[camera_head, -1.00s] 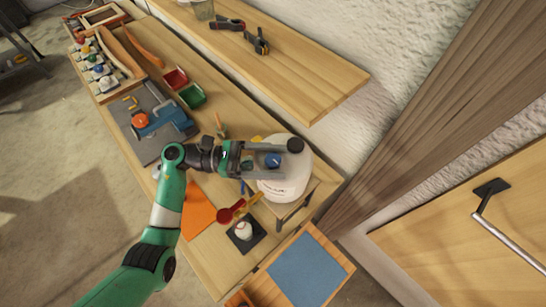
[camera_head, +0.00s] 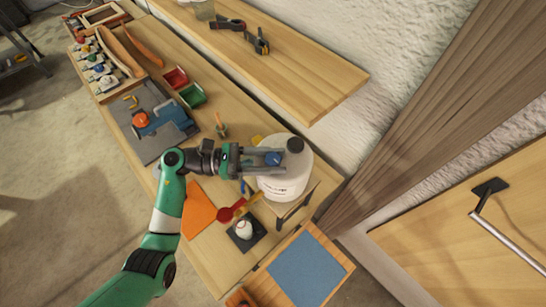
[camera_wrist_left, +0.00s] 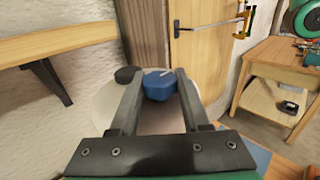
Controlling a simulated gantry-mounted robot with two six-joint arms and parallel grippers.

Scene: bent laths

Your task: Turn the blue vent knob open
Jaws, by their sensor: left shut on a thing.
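The blue vent knob (camera_head: 273,158) sits on top of a white jug (camera_head: 287,182), beside its black cap (camera_head: 295,145). My left gripper (camera_head: 271,158) reaches over the jug from the left, with its fingers on either side of the knob and shut on it. In the left wrist view the knob (camera_wrist_left: 159,85) shows between the two grey fingertips, with a pale mark on its top. The jug (camera_wrist_left: 103,104) is partly hidden behind the fingers there. My right gripper is in neither view.
The jug stands on a small raised stand near the bench's right end. A red scoop (camera_head: 232,210), an orange sheet (camera_head: 198,210) and a small white object on a black pad (camera_head: 245,236) lie close by. A wooden shelf (camera_head: 290,60) overhangs the back.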

